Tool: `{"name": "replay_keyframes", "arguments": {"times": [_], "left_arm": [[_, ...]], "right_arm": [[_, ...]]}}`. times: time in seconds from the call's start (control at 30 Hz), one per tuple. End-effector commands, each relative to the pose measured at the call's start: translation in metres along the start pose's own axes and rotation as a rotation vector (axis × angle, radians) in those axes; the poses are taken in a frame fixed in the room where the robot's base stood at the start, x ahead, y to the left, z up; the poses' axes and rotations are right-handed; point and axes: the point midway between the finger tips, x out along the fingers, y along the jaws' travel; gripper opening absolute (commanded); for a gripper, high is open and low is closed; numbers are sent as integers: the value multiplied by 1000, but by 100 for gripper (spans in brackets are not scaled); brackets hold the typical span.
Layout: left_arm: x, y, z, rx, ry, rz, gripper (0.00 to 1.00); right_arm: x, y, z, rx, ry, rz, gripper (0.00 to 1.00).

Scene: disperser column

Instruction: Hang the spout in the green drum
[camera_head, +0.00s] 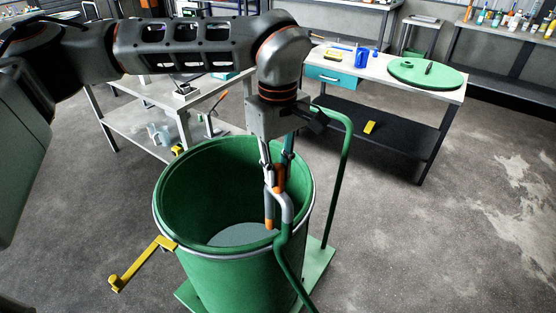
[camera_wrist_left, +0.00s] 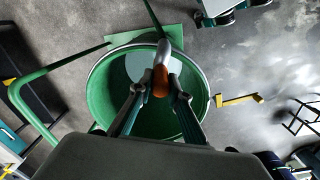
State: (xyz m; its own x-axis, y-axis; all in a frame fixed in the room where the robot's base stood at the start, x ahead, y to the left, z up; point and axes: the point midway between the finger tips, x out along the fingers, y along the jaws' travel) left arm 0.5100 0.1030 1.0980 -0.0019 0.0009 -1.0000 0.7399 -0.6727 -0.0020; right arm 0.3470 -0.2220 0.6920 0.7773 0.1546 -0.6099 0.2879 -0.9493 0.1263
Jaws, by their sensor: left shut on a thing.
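The green drum (camera_head: 225,282) stands upright and open at the top. It also shows in the left wrist view (camera_wrist_left: 98,92). My left gripper (camera_head: 277,182) points down over the right part of its opening and is shut on the spout (camera_head: 286,203). The spout is a grey bent pipe with orange parts, and it shows between the fingers in the left wrist view (camera_wrist_left: 161,78). Its bend sits at the drum's near right rim, with an orange end on the inner side. Whether the spout touches the rim is unclear. My right gripper is out of view.
The drum stands on a green cart with a tall handle (camera_head: 345,160) at its right. A yellow lever (camera_head: 140,265) sticks out at the drum's left. Behind, a workbench (camera_head: 390,85) holds a green lid (camera_head: 425,73). Floor on the right is clear.

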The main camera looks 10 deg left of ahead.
Motion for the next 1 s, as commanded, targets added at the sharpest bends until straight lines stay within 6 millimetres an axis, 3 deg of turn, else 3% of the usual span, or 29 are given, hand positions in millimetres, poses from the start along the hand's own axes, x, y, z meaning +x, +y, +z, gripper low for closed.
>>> {"name": "replay_keyframes", "arguments": {"times": [0.33, 0.73, 1.0], "left_arm": [[36, 1, 0, 0, 1, 3, 0], [78, 1, 0, 0, -1, 3, 0], [105, 1, 0, 1, 0, 3, 0]], "right_arm": [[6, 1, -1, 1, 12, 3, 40], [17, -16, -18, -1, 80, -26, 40], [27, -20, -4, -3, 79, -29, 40]]}}
